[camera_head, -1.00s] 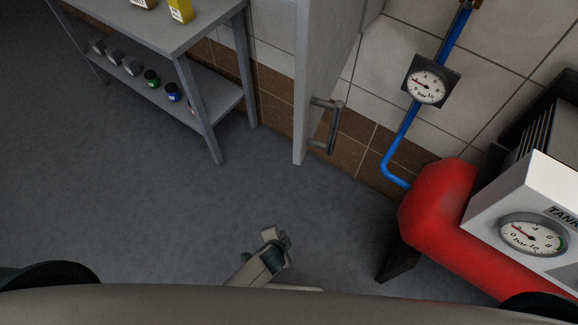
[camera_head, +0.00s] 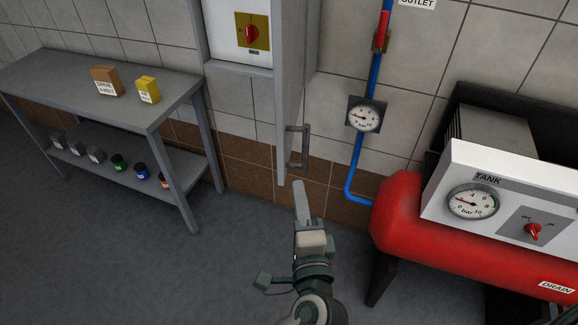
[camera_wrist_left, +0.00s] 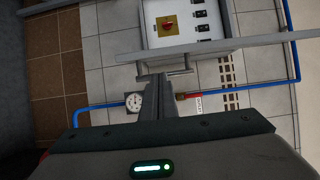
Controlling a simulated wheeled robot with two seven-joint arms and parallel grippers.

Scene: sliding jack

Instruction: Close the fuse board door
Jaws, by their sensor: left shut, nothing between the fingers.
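The fuse board (camera_head: 238,58) is a grey wall box with a red rotary switch on a yellow plate. It also shows in the left wrist view (camera_wrist_left: 212,22), with more switches visible. Its grey door (camera_head: 291,90) stands open, swung out from the wall and seen nearly edge-on. A grey bar handle (camera_head: 304,148) is on the door's right face, near the lower end; it shows in the left wrist view (camera_wrist_left: 180,71) too. My left gripper (camera_head: 299,186) is shut and empty, just below the door's lower end and the handle, apparently apart from both. My right gripper is out of view.
A grey shelf table (camera_head: 125,100) with boxes and small jars stands at the left. A red tank (camera_head: 400,225) with a white gauge panel is at the right. A blue pipe (camera_head: 357,170) with a pressure gauge (camera_head: 366,117) runs down the wall beside the door.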

